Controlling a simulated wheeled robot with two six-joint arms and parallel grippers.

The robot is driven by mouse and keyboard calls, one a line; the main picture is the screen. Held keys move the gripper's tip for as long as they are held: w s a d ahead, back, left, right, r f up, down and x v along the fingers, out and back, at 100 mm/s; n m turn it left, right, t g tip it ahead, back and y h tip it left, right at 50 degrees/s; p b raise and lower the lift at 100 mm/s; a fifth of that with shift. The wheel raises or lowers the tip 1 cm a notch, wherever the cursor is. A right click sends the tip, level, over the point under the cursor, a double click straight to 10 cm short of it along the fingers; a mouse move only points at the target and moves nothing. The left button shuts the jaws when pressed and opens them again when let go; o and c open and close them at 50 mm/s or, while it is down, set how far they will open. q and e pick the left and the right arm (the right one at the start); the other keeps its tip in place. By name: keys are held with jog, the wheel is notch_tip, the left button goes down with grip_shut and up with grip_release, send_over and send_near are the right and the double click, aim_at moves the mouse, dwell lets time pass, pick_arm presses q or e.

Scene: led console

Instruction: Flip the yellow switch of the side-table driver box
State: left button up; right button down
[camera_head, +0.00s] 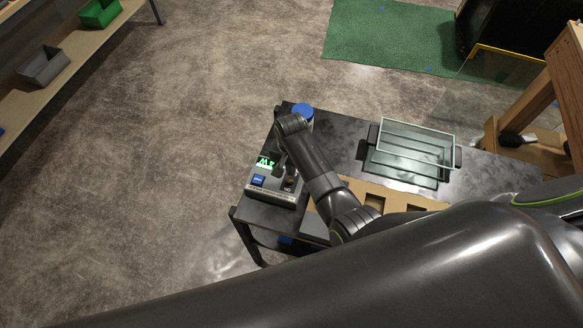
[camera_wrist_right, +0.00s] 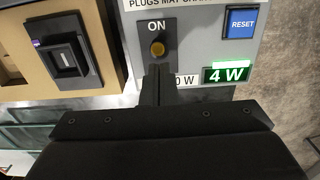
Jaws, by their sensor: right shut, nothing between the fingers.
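The driver box (camera_head: 274,194) is a grey console at the left end of the dark side table. In the right wrist view its panel (camera_wrist_right: 195,50) fills the upper middle. The yellow switch (camera_wrist_right: 157,48) is a small round-tipped lever on a dark plate under the word ON. My right gripper (camera_wrist_right: 158,72) is shut and empty, its fingertips just below the switch in the picture; I cannot tell whether they touch it. A lit green display (camera_wrist_right: 228,75) reads 4 W; a label ending in 0 W is partly covered by the fingers. My left gripper is not in view.
A blue RESET button (camera_wrist_right: 242,23) sits right of the switch. A wooden board (camera_wrist_right: 88,15) with a black module (camera_wrist_right: 66,57) lies left of the box. On the side table (camera_head: 345,140) stands a glassy bin (camera_head: 415,145). The floor left of the table is clear.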

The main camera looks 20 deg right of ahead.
jog(key=shift+w, duration=0.1)
jog(key=shift+w+d+r, duration=0.1)
jog(key=shift+r, duration=0.85)
jog(key=shift+w+d+r, duration=0.1)
jog(key=shift+r, duration=1.2)
jog(key=shift+w+d+r, duration=0.1)
jog(key=shift+r, duration=1.2)
